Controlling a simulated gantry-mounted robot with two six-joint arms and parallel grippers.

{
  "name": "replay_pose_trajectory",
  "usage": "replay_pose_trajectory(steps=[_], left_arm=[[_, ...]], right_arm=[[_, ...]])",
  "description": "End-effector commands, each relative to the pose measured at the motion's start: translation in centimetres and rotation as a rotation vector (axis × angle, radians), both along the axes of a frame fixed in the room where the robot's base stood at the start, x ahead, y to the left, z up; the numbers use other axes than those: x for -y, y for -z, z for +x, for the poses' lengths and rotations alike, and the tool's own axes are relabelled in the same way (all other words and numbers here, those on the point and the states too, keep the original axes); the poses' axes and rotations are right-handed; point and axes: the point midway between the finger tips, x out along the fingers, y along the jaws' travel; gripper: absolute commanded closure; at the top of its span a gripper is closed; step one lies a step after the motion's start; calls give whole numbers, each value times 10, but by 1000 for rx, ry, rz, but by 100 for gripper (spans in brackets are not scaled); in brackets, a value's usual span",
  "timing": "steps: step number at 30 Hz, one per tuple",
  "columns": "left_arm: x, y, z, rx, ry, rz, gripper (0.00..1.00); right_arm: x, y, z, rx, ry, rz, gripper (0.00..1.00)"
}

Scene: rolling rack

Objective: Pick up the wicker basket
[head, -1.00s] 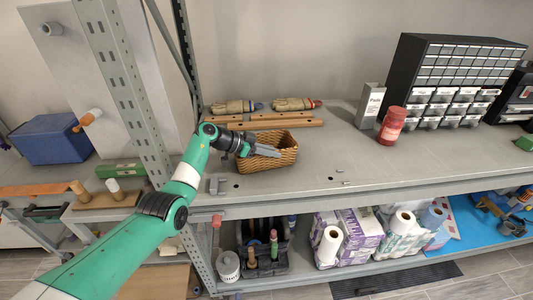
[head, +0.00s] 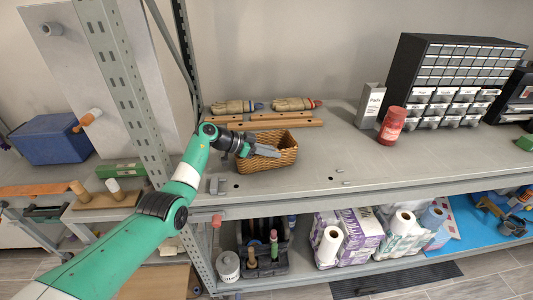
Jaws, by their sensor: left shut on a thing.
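The brown wicker basket (head: 284,158) stands upright on the grey metal shelf (head: 360,172), left of its middle. My left arm reaches in from the left, and my left gripper (head: 268,151) is at the basket's near left rim. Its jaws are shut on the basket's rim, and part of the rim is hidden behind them. The basket appears to rest on the shelf. My right gripper is not in view.
Wooden bars (head: 270,121) and two pairs of gloves (head: 294,104) lie behind the basket. A red jar (head: 391,126) and a black drawer cabinet (head: 465,62) stand to the right. A perforated post (head: 135,105) rises at the left. The shelf right of the basket is mostly clear.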

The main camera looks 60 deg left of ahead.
Motion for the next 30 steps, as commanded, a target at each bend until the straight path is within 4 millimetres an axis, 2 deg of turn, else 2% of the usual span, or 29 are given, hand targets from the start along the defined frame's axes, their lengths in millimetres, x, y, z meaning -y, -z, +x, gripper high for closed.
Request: replay_pose_trajectory(steps=[10, 17, 22, 27, 30], left_arm=[[1, -5, 0, -1, 1, -2, 100], [0, -36, 0, 3, 1, 2, 100], [12, -57, -14, 3, 1, 5, 100], [33, -96, -40, 6, 1, 7, 100], [48, -102, -58, 2, 0, 4, 100]], right_arm=[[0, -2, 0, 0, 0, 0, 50], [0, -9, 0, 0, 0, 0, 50], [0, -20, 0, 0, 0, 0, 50], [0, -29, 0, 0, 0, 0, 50], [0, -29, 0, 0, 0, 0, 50]])
